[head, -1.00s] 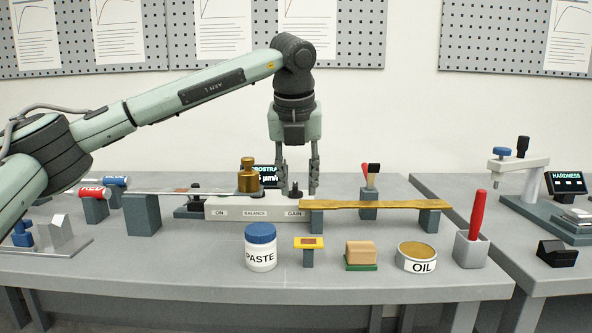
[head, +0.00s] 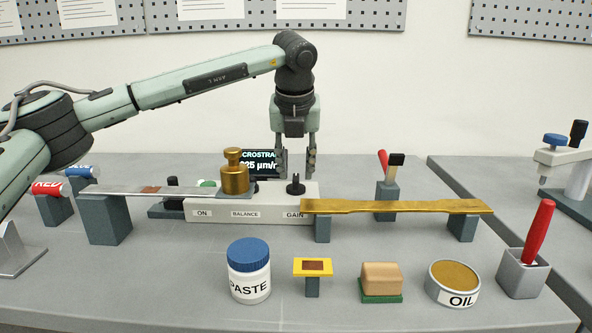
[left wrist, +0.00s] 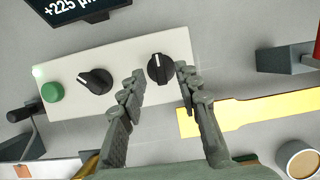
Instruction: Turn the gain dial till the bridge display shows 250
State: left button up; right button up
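The gain dial (head: 295,186) is a black knob with a pointer, at the right end of the white bridge box (head: 270,208), above the word GAIN. It also shows in the left wrist view (left wrist: 160,69), its white mark pointing nearly straight up the picture. My left gripper (head: 296,164) is open, fingers pointing down, with its tips just above the dial and one on each side in the wrist view. I see gaps between fingers and dial. The bridge display (head: 262,163), partly hidden in the head view, reads +225 in the left wrist view (left wrist: 88,8). My right gripper is out of view.
The balance knob (left wrist: 95,81) and green button (left wrist: 53,92) share the box. A brass weight (head: 235,175) stands left of the dial; a brass strip (head: 400,206) lies close on the right. Paste jar (head: 249,272) and oil tin (head: 453,284) stand in front.

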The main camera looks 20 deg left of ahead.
pick_arm(q)
jog(key=shift+x, duration=1.1)
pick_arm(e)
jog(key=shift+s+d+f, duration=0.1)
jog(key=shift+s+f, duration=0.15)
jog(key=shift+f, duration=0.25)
pick_arm(q)
jog(key=shift+c, duration=0.3)
grip_shut()
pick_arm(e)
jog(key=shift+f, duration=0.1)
pick_arm(q)
jog(key=m+h+b, duration=0.1)
jog(key=m+b, duration=0.1)
jog(key=m, duration=0.1)
jog(key=shift+a+f, duration=0.15)
jog(key=shift+r+m+h, duration=0.2)
jog(key=shift+m+h, duration=0.3)
jog(key=shift+m, duration=0.5)
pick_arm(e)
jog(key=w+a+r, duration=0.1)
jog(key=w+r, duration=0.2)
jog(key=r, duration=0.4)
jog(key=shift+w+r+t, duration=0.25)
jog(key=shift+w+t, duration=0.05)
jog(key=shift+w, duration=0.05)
pick_arm(q)
jog(key=shift+o, duration=0.3)
grip_release()
